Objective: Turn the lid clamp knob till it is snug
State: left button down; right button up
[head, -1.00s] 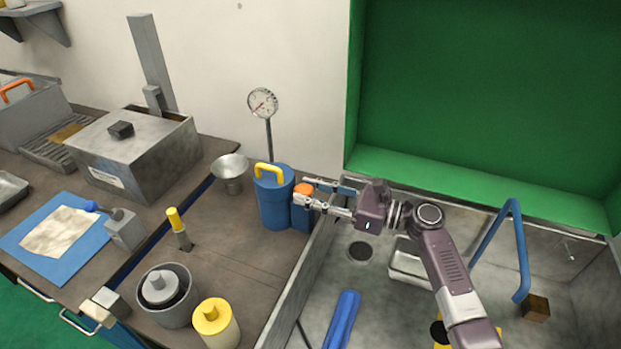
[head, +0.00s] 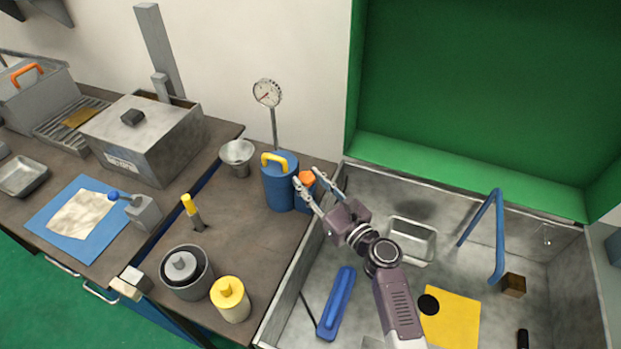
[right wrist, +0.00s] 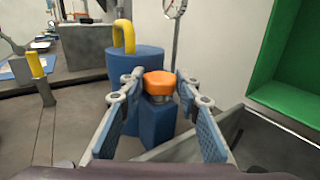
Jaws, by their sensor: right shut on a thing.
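The orange knob (head: 305,178) sits on top of a small blue block (right wrist: 158,125) beside a blue canister (head: 279,186) with a yellow handle (head: 274,160). My right gripper (head: 309,177) is at the knob, one finger on each side, shut on it. In the right wrist view the knob (right wrist: 159,82) shows between the fingertips, with a metal stem part below it. Whether the knob is snug cannot be told. My left gripper is not in view.
A dial gauge (head: 267,93) stands behind the canister, and a metal funnel cup (head: 237,154) is to its left. A steel sink (head: 405,190) with a blue tap (head: 497,230) lies to the right.

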jog(key=shift+r, duration=0.15)
jog(key=o, duration=1.2)
jog(key=v, duration=1.2)
